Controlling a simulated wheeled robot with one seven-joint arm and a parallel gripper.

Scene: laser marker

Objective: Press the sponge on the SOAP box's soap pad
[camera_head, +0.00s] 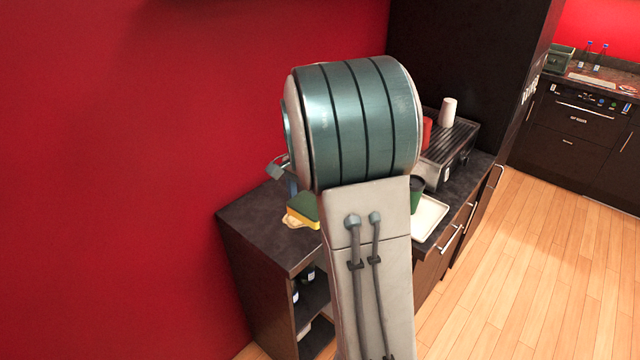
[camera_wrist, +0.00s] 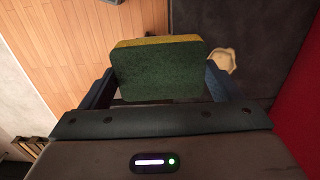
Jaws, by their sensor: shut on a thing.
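A sponge (camera_wrist: 158,68) with a green face and a yellow layer is between the fingers of my gripper (camera_wrist: 160,88) in the wrist view. My gripper is shut on it, with its green face towards the wrist camera. In the head view the sponge (camera_head: 304,206) shows just left of my arm, over the dark counter (camera_head: 262,222). My arm hides most of my gripper there. I cannot make out the SOAP box or its soap pad in either view; my arm covers part of the counter.
A small cream object (camera_wrist: 222,60) lies right of the sponge in the wrist view. In the head view, a pale tray (camera_head: 430,216) and a coffee machine (camera_head: 450,148) with a white cup (camera_head: 448,112) stand right of my arm. A red wall borders the counter.

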